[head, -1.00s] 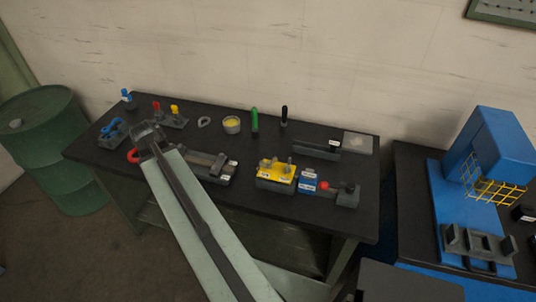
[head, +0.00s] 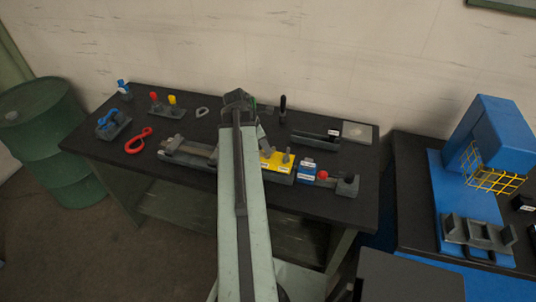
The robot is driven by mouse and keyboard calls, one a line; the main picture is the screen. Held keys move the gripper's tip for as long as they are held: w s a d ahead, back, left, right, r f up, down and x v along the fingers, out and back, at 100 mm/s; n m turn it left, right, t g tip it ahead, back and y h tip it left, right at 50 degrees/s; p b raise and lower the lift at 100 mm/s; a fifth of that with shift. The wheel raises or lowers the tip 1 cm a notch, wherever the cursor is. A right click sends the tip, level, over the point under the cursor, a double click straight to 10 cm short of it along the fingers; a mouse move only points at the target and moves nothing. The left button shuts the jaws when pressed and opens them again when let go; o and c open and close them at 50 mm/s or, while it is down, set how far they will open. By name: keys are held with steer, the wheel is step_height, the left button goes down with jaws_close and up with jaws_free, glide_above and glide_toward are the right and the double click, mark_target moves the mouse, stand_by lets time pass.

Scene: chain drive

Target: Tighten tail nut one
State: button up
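My gripper (head: 240,98) is over the back middle of the dark bench, with my arm reaching away from the camera. Its fingers are too small and dark to tell open from shut. A yellow block (head: 268,163) with grey posts on top sits right of my arm, partly covered by it. A grey fixture (head: 190,152) lies left of my arm. A blue block (head: 306,171) with white labels and a grey piece with a red knob (head: 322,175) stand right of the yellow block. I cannot tell which part is tail nut one.
A red looped tool (head: 138,141), a blue-handled item (head: 108,122) and red and yellow knobs (head: 163,103) stand at left. A black upright handle (head: 283,104) and a long dark holder (head: 316,137) are at right. A blue machine (head: 490,140) stands beyond the bench.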

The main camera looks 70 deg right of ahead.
steer(key=b+x, duration=0.1)
steer(key=x, duration=0.2)
steer(key=shift+f+b, duration=0.15)
steer(key=shift+b, duration=0.25)
jaws_close()
steer(key=shift+d, duration=0.2)
steer(key=shift+a, duration=0.15)
steer(key=shift+a, duration=0.15)
